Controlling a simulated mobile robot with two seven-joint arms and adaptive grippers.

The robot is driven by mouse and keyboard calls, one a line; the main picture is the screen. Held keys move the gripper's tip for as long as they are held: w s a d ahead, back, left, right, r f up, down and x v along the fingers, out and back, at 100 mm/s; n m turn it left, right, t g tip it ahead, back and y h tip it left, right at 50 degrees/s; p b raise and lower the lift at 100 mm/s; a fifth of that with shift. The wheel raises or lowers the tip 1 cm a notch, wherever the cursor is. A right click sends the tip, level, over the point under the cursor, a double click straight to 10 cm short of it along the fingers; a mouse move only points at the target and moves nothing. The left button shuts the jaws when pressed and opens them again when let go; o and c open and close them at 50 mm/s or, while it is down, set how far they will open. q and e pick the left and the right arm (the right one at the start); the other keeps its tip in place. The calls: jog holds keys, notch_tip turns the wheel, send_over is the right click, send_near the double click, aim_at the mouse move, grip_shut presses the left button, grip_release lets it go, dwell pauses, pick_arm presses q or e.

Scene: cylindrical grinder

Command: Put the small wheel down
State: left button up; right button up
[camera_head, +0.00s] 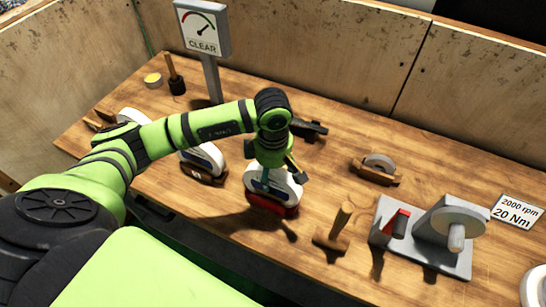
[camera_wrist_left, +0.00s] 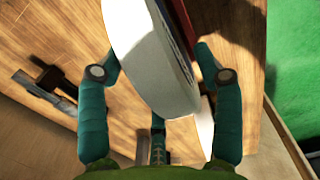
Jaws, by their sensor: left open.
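A white wheel (camera_head: 288,184) with a blue label stands upright in a red holder (camera_head: 287,211) on the bench. I take it for the small wheel, but its size is hard to judge. My left gripper (camera_head: 273,176) is directly above it, pointing down. In the left wrist view the white wheel (camera_wrist_left: 146,50) stands between the two spread teal fingers (camera_wrist_left: 161,73), which look apart from its faces. The gripper hides part of the wheel in the head view. My right gripper is not in view.
Left of it, another white wheel (camera_head: 207,155) sits in a brown cradle. A mallet (camera_head: 335,229) and the grey grinder (camera_head: 438,240) stand to the right. A small grey wheel (camera_head: 379,161) rests in a wooden cradle behind. A gauge sign (camera_head: 202,28) stands at the back.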

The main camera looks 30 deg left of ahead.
pick_arm(q)
notch_tip(320, 180, up, 10)
jog(key=b, duration=0.3)
jog(key=shift+f+b, duration=0.15)
jog(key=shift+b, duration=0.15)
jog(key=shift+s+r, duration=0.1)
jog(key=shift+r, duration=0.5)
jog(key=shift+f, duration=0.1)
